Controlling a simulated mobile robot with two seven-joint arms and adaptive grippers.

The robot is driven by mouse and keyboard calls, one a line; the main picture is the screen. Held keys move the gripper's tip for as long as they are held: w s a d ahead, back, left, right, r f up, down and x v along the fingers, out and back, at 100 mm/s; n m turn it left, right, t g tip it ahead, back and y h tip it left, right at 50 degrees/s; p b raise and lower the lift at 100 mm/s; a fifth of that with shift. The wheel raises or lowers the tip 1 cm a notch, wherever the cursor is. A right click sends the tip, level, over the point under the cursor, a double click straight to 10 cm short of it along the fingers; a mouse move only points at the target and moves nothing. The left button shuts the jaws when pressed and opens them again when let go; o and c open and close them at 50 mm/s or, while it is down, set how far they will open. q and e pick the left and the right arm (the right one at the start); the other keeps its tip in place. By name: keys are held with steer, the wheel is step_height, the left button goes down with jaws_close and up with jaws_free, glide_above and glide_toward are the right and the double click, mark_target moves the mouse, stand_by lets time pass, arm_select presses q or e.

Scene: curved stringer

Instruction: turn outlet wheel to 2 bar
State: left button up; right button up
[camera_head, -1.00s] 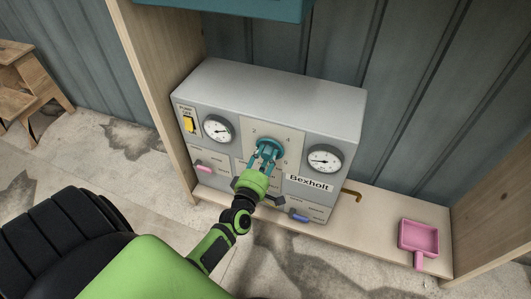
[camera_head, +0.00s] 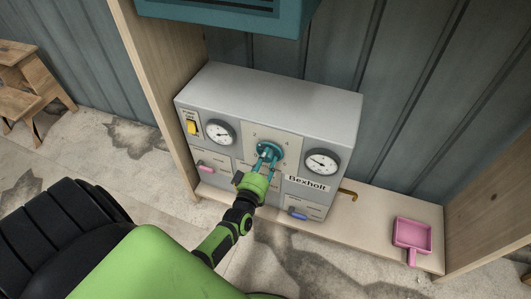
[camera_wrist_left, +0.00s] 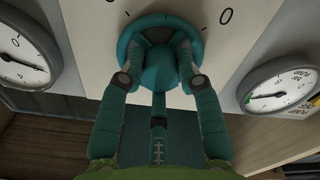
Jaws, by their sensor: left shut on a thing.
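The outlet wheel (camera_head: 277,150) is a round teal handwheel on the front of the grey Bexholt box (camera_head: 275,95). In the left wrist view, the wheel (camera_wrist_left: 130,38) shows a rim, spokes and a raised hub. My left gripper (camera_head: 267,158) is at the wheel, its teal fingers reaching in from the front. In the left wrist view, the gripper (camera_wrist_left: 160,78) is shut on the wheel, one finger on each side of the hub. Digits 2 and 4 show above the wheel in the head view; its exact setting cannot be read. My right gripper is not in view.
White dial gauges flank the wheel: a left gauge (camera_head: 220,133) and a right gauge (camera_head: 322,162). A yellow switch (camera_head: 193,127), pink handle (camera_head: 206,169) and blue handle (camera_head: 298,215) are also on the panel. A pink scoop (camera_head: 412,236) lies on the wooden shelf (camera_head: 372,222).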

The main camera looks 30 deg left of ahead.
arm_select(q)
steer(key=shift+d+m, duration=0.1)
steer(key=shift+m, duration=0.4)
steer(key=o, duration=1.1)
steer(key=shift+w, duration=0.1)
steer(key=shift+o, duration=0.2)
steer(key=shift+s, duration=0.2)
steer(key=v, duration=1.1)
steer(key=shift+s, duration=0.35)
steer(key=shift+f, duration=0.1)
